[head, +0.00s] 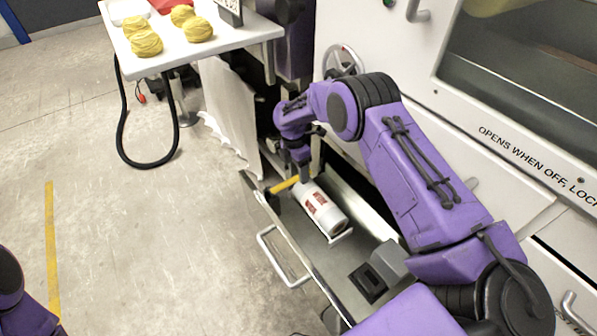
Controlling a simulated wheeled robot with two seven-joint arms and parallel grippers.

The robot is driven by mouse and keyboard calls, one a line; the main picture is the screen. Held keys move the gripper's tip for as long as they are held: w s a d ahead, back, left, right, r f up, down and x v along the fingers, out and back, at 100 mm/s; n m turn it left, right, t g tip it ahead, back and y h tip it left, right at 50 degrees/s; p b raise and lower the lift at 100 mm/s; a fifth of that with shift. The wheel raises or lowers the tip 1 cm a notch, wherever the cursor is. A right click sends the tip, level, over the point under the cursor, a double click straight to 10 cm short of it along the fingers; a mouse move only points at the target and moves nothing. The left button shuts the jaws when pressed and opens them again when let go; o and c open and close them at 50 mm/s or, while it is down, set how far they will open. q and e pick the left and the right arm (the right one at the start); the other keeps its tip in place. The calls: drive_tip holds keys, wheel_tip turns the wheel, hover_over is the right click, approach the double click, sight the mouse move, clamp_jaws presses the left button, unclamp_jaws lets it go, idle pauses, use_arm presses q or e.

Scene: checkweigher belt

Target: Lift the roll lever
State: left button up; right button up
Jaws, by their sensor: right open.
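The roll lever looks to be the short yellow bar (283,185) in the open drawer, beside a white roll with red print (322,209). The roll lies tilted in the drawer. My right arm reaches over the drawer from the right. My right gripper (303,177) points down at the upper end of the roll, close to the yellow bar's right end. Its fingers are small and partly hidden, so I cannot tell whether they touch the bar. It is open. My left gripper is out of view; only part of my left arm shows at the lower left.
The open drawer (280,215) has a metal handle (282,258) on its front and a black block (367,283) inside. A white table (240,32) with yellow balls (146,43) stands at the upper left. A handwheel (343,60) is behind my arm. The floor at left is clear.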

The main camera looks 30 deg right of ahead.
sight(290, 179)
clamp_jaws()
drive_tip(key=shift+r, duration=0.1)
drive_tip(key=r+h+p, duration=0.1)
drive_tip(key=r+p, duration=0.1)
drive_tip(key=shift+a+h+p, duration=0.3)
drive_tip(key=shift+h+p, duration=0.05)
drive_tip(key=shift+h, duration=0.05)
drive_tip(key=shift+a+r+h+p, duration=0.3)
drive_tip(key=shift+r+h+p, duration=0.25)
drive_tip(key=shift+h+p, duration=0.15)
drive_tip(key=shift+a+r+h, duration=0.4)
drive_tip(key=shift+r+h, duration=0.1)
drive_tip(key=shift+h, duration=0.2)
drive_tip(key=shift+s+a+r+m+h+p, duration=0.15)
drive_tip(key=shift+a+r+h, duration=0.2)
drive_tip(key=shift+h, duration=0.25)
drive_tip(key=shift+w+a+r+m+h+p, duration=0.15)
drive_tip(key=shift+a+r+h, duration=0.2)
drive_tip(key=shift+h, duration=0.25)
drive_tip(key=shift+s, duration=0.1)
